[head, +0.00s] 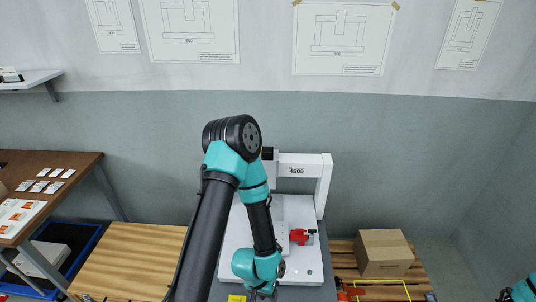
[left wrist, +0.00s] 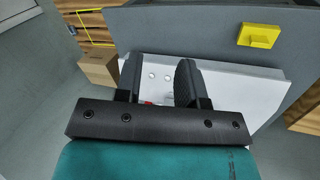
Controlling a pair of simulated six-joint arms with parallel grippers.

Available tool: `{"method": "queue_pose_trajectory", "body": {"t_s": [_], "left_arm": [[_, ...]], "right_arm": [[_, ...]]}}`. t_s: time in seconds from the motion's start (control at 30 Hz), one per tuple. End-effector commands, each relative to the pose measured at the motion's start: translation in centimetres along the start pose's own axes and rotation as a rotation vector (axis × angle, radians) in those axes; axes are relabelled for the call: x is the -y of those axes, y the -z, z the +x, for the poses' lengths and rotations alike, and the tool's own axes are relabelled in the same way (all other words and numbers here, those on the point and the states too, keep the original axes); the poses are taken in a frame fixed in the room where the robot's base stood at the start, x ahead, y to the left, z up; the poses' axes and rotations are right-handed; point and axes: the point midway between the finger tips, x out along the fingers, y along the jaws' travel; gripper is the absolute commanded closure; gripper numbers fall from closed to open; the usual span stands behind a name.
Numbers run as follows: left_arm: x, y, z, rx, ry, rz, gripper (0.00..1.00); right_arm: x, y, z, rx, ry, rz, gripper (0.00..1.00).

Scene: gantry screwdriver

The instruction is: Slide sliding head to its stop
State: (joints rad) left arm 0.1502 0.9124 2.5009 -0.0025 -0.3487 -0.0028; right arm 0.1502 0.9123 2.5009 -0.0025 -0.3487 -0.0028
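A white gantry machine (head: 322,175) marked 4509 stands on a grey table in the middle of the head view. A dark block (head: 268,153) shows at the left of its crossbeam, partly behind my left arm; I cannot tell if it is the sliding head. A red part (head: 302,237) sits on the white base plate (head: 310,262). My left gripper (head: 262,293) is low over the near edge of the plate. In the left wrist view its two fingers (left wrist: 159,80) are apart, with the white plate beyond and nothing visibly held. My right gripper is out of view.
A yellow block (left wrist: 258,35) lies on the grey surface near the plate. A cardboard box (head: 383,252) stands on a pallet at right. A wooden surface (head: 130,262) lies left of the machine. A desk (head: 45,175) stands at far left.

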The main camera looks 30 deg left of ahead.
Motion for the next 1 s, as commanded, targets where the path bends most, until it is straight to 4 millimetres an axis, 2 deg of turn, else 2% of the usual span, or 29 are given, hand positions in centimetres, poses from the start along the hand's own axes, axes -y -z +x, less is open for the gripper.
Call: {"method": "queue_pose_trajectory", "body": {"t_s": [0.1, 0.2, 0.3, 0.37, 0.43, 0.57, 0.6, 0.67, 0.7, 0.77, 0.8, 0.87, 0.97, 1.0], "left_arm": [[0.0, 0.0, 0.0, 0.000, 0.000, 0.000, 0.64], [0.0, 0.3, 0.0, -0.002, -0.001, 0.000, 0.54], [-0.2, 1.7, -0.1, -0.011, -0.006, -0.001, 0.45], [-0.4, 3.5, -0.3, -0.021, -0.011, 0.000, 0.39], [-0.6, 6.2, -0.8, -0.035, -0.016, 0.001, 0.32], [-1.1, 13.3, -3.1, -0.071, -0.012, 0.005, 0.20], [-1.2, 15.6, -4.2, -0.082, -0.005, 0.005, 0.19], [-1.2, 19.0, -6.2, -0.100, 0.013, 0.005, 0.19], [-1.3, 21.3, -7.7, -0.115, 0.027, 0.003, 0.19], [-1.2, 24.5, -10.3, -0.136, 0.055, -0.004, 0.19], [-1.1, 26.6, -12.3, -0.153, 0.076, -0.010, 0.19], [-0.9, 29.5, -15.5, -0.181, 0.113, -0.022, 0.19], [-0.5, 33.8, -21.6, -0.233, 0.182, -0.057, 0.19], [-0.3, 35.3, -24.4, -0.257, 0.213, -0.076, 0.19]], "right_arm": [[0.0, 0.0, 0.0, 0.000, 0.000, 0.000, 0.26], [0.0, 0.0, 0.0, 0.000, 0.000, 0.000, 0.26], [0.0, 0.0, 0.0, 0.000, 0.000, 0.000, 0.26], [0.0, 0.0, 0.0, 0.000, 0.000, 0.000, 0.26], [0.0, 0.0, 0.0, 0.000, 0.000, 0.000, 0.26], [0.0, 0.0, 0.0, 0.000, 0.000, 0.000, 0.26], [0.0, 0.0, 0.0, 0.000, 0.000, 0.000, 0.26], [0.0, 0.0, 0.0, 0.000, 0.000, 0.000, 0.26], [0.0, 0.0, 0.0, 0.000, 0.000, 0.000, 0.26], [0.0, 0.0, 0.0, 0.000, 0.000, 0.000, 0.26], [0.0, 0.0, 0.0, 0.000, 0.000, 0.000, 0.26], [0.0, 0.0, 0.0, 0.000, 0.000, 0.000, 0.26], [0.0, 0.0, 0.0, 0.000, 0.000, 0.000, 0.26], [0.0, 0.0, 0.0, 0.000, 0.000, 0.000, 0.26]]}}
